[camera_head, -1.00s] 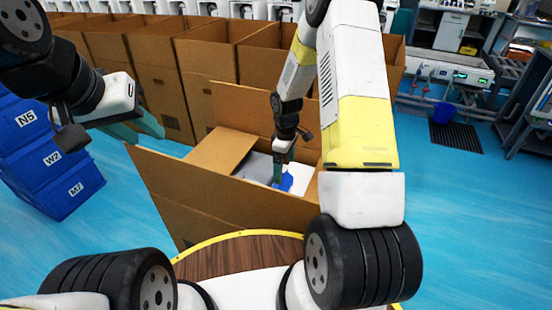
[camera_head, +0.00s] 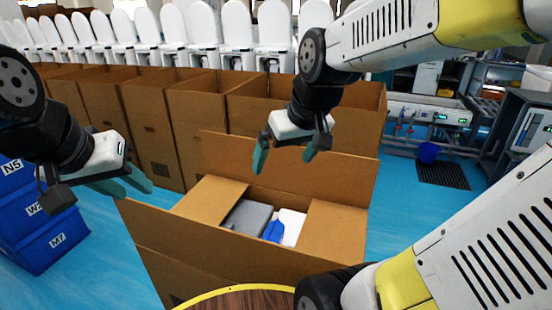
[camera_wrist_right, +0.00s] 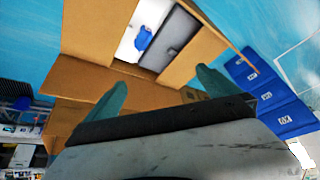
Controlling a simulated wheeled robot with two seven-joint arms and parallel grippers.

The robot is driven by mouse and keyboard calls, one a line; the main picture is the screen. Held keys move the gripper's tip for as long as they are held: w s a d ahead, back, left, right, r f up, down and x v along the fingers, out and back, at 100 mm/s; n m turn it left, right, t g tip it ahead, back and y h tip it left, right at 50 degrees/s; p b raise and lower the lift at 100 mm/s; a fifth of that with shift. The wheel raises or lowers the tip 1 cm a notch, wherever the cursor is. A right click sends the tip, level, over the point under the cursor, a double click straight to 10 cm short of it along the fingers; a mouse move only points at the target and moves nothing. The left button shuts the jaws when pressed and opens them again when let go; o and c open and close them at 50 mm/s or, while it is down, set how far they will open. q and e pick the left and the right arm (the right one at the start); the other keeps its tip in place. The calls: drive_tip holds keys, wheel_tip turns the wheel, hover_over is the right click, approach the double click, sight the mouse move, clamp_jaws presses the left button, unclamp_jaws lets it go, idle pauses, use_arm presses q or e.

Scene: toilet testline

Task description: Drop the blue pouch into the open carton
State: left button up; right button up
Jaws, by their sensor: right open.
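The open carton (camera_head: 225,254) stands in front of me with its flaps spread. The blue pouch (camera_head: 274,231) lies inside it, between a grey item (camera_head: 248,217) and a white item (camera_head: 293,224); its lower part is hidden by the front flap. The pouch also shows in the right wrist view (camera_wrist_right: 143,38). My right gripper (camera_head: 285,158) is open and empty, above the carton's back flap and apart from the pouch. My left gripper (camera_head: 125,187) is at the left, beside the carton, with its fingers apart and nothing between them.
A row of brown cartons (camera_head: 148,120) stands behind, with white toilets (camera_head: 190,35) beyond. Stacked blue crates (camera_head: 45,230) are at the left. A blue bucket (camera_head: 428,152) stands on a dark floor grate (camera_head: 443,174) at the right. A round wooden top (camera_head: 250,300) is at the bottom.

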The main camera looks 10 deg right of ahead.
drive_tip(key=s+r+m+t, duration=0.1)
drive_tip(key=s+r, duration=0.1)
drive_tip(key=s, duration=0.3)
drive_tip(key=shift+s+a+m+y, duration=0.3)
drive_tip(key=shift+s+a+m, duration=0.05)
drive_tip(key=shift+a+m, duration=0.1)
